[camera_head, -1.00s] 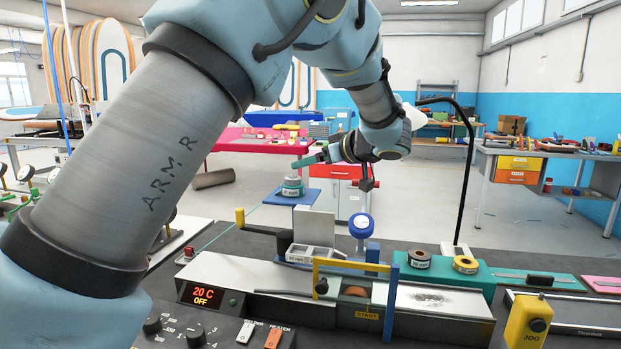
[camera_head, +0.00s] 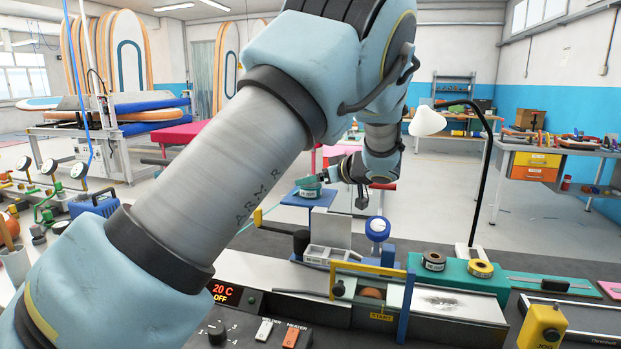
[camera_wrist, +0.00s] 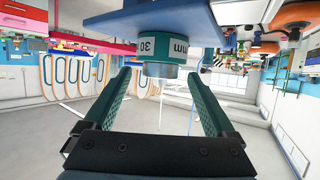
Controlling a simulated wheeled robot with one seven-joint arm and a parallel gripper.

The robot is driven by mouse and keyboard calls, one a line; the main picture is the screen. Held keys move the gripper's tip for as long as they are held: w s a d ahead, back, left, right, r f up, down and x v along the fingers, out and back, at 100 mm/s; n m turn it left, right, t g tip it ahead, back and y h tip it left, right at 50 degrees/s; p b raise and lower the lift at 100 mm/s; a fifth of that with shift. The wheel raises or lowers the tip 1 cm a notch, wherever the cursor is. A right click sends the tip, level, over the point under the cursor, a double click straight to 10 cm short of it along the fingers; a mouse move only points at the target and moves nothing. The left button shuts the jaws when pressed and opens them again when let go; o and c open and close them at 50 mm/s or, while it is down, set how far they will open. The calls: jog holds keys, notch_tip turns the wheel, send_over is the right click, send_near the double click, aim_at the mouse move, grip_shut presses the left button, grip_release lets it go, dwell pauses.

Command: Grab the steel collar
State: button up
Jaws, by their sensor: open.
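The steel collar (camera_wrist: 160,71) is a short silvery ring at the end of a teal drum labelled 30 mm (camera_wrist: 162,46), on a blue stand (camera_wrist: 150,20). The wrist view is turned over, so the drum hangs from the stand there. My gripper (camera_wrist: 159,75) is open, with a teal finger on each side of the collar and visible gaps between. I cannot tell whether the collar is between the tips or just beyond them. In the head view my gripper (camera_head: 312,181) is at the drum's top above the blue stand (camera_head: 309,197), and the collar is hidden.
A black-stemmed lamp (camera_head: 428,121) rises at right. Open floor lies behind.

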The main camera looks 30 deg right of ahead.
jog(key=shift+w+f, duration=0.15)
jog(key=shift+w, duration=0.1)
jog(key=shift+c, duration=0.3)
grip_shut()
